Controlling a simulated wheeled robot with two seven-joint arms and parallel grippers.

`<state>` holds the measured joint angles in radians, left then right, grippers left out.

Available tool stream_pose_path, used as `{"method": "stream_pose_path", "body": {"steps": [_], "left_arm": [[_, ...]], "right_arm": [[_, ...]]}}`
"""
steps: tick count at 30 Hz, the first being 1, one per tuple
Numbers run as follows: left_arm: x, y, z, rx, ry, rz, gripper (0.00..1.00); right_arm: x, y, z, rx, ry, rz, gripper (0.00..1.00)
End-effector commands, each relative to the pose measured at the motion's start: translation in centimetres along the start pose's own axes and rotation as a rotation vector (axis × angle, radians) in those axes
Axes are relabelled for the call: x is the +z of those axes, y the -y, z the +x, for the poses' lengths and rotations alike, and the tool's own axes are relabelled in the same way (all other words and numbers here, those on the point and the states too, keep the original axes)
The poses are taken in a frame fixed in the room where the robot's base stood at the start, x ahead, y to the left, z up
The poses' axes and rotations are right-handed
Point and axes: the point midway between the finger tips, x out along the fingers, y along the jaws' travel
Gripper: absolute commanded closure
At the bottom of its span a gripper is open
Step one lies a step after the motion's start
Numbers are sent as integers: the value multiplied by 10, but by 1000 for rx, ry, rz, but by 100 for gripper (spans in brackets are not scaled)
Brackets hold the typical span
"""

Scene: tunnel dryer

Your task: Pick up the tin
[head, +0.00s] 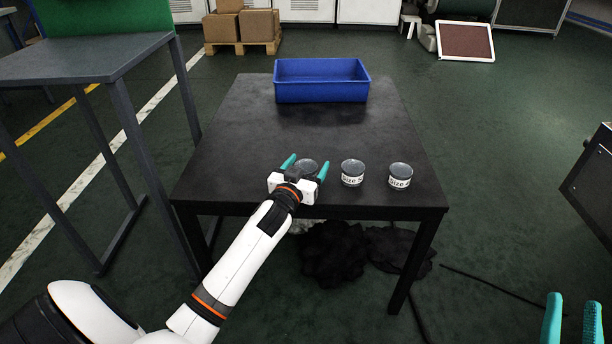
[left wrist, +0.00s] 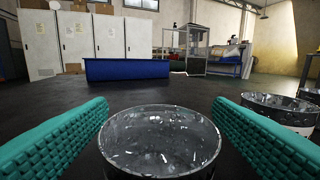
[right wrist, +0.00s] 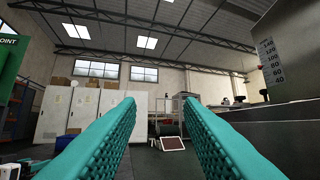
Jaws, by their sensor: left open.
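Three tins stand in a row near the front of the black table (head: 240,130). The leftmost tin (head: 308,166) is between the open fingers of my left gripper (head: 305,168); in the left wrist view this tin (left wrist: 160,140) shows its round lid, with a finger apart on each side. The middle tin (head: 352,173) and the right tin (head: 400,176) have white labels with dark print and stand to the right of my left gripper. My right gripper (head: 571,320) is off the table at the lower right; in the right wrist view its fingers are apart with nothing between them.
A blue bin (head: 322,92) stands at the back of the table, with clear tabletop between it and the tins. A grey side table (head: 90,62) is at the left. A dark machine (head: 592,185) is at the right edge. Dark cloth (head: 335,255) lies under the table.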

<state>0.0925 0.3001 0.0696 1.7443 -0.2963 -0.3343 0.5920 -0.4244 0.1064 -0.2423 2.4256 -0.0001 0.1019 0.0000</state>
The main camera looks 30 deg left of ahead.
Motion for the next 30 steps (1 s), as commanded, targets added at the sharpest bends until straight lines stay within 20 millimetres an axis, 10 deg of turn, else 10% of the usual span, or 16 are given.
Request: {"method": "stream_pose_path", "body": {"steps": [4, 12, 30], "left_arm": [[0, 0, 0, 0, 0, 0, 28], [0, 0, 0, 0, 0, 0, 72], [19, 0, 0, 0, 3, 1, 73]], "right_arm": [[0, 0, 0, 0, -1, 0, 66], [0, 0, 0, 0, -3, 0, 66], [-23, 4, -2, -9, -172, -8, 66]]}}
